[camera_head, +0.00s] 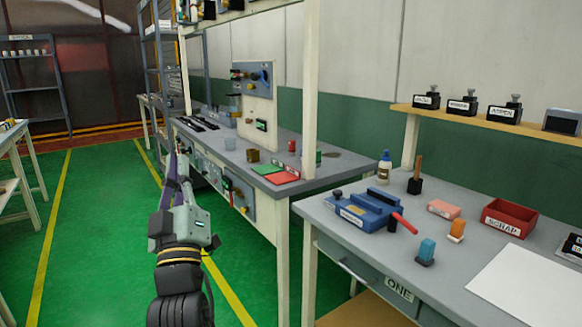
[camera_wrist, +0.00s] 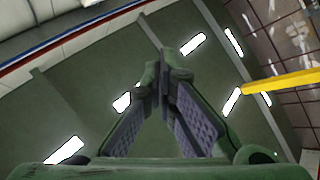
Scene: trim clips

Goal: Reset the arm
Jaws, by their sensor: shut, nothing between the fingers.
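My arm rises from the bottom of the head view over the green floor, left of the workbenches. My gripper (camera_head: 176,152) is at its upper end, pointing up and seen small and edge-on. In the wrist view my gripper (camera_wrist: 162,62) shows its two green fingers with grey pads meeting at the tips. It is shut and nothing is held.
A grey workbench (camera_head: 333,178) with cups and red and green mats stands just right of my arm. A nearer table (camera_head: 330,226) holds a blue tool (camera_head: 362,212), a red scrap bin (camera_head: 509,219) and small blocks. The green floor (camera_head: 100,220) to the left is open.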

